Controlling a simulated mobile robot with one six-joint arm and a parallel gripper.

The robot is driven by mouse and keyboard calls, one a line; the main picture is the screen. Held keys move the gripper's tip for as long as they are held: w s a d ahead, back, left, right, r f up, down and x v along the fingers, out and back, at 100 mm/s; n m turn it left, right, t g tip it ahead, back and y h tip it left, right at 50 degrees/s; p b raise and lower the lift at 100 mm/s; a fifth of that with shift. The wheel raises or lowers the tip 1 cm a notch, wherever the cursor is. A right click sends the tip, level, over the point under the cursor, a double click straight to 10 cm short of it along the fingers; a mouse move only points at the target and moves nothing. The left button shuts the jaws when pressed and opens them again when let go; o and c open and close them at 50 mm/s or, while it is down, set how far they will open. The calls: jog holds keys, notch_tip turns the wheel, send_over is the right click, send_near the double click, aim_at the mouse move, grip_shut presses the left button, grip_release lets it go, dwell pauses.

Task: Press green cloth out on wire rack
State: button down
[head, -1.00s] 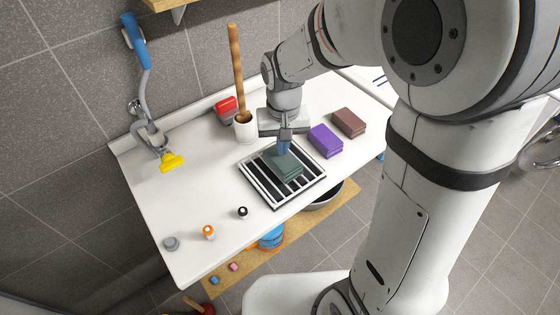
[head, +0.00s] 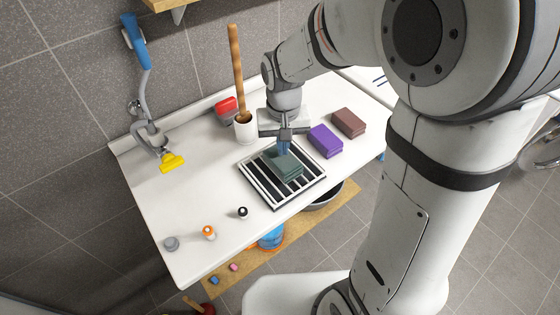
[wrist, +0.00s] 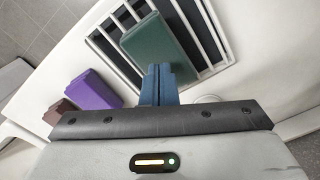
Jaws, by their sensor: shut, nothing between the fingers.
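The dark green cloth (head: 284,169) is a folded, block-like pad lying on the wire rack (head: 262,187). The rack has pale bars over a dark base and lies on the white counter. My gripper (head: 284,149) points down at the cloth, its blue fingers shut with nothing between them. In the wrist view the closed fingertips (wrist: 158,72) overlap the near edge of the cloth (wrist: 160,45); whether they touch it I cannot tell. The rack's bars (wrist: 203,25) show on both sides of the cloth in that view.
A purple folded cloth (head: 325,141) and a brown one (head: 348,122) lie right of the rack. A white pot (head: 244,131) with a wooden handle and a red item (head: 226,108) stand behind.

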jog(key=shift+f+b, duration=0.75)
jog(key=shift+f, duration=0.2)
dwell(1.1)
jog(key=shift+s, duration=0.1)
dwell(1.4)
jog(key=shift+r, duration=0.1)
dwell(1.5)
jog(key=shift+f, duration=0.2)
dwell(2.6)
